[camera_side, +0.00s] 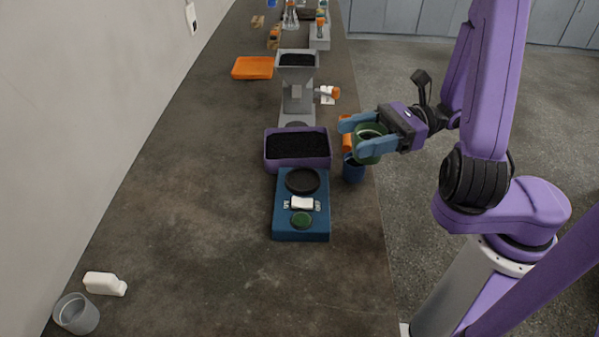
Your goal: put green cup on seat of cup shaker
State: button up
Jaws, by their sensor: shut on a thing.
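The green cup (369,151) is between the blue fingers of my gripper (356,134), which is shut on it. It looks upright and is near the right edge of the bench, partly hidden by the fingers. The cup shaker (281,218) is a blue box to the lower left of my gripper. It has a round black seat (303,181) at its far end, which looks empty. A white label and a green round part (302,220) are on its nearer end.
A blue cup (353,172) stands just below the held cup in the picture, and an orange thing (346,142) shows behind the fingers. A purple tray (268,160) of black grains adjoins the shaker, with a grey hopper (297,98) behind. The near bench is mostly clear.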

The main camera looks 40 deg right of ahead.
jog(key=shift+w+a+f, duration=1.5)
jog(key=shift+w+f, duration=0.45)
jog(key=shift+w, duration=2)
send_over(295, 183)
notch_tip(295, 183, down, 6)
jog(key=shift+s+d+r, duration=0.1)
jog(key=shift+s+r, duration=0.05)
jog(key=shift+r, duration=0.1)
jog(key=shift+f, duration=1.7)
jog(key=shift+f, duration=0.1)
jog(key=o, duration=1.1)
